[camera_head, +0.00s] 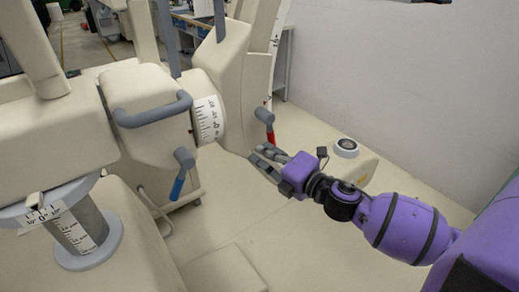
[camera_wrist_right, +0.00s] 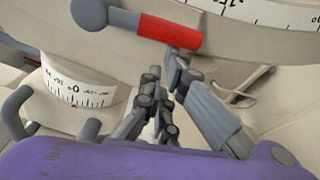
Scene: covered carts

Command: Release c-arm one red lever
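The red lever (camera_head: 270,136) hangs down from a grey hub on the upright beige c-arm part, right of centre in the head view. In the right wrist view the red lever (camera_wrist_right: 170,32) lies near the top, its grey hub at its left end. My right gripper (camera_head: 262,158) is just below the lever in the head view. In the right wrist view the fingertips of my right gripper (camera_wrist_right: 166,70) are apart with nothing between them. One fingertip overlaps the lever's free end; I cannot tell whether it touches. My left gripper is out of view.
A blue-ended lever (camera_head: 180,176) hangs left of the gripper, below a grey handle bar (camera_head: 153,110) and a white scale ring (camera_head: 208,120). A pale pedestal with a round dial (camera_head: 346,147) stands right of the gripper. A wall (camera_head: 400,80) bounds the right side.

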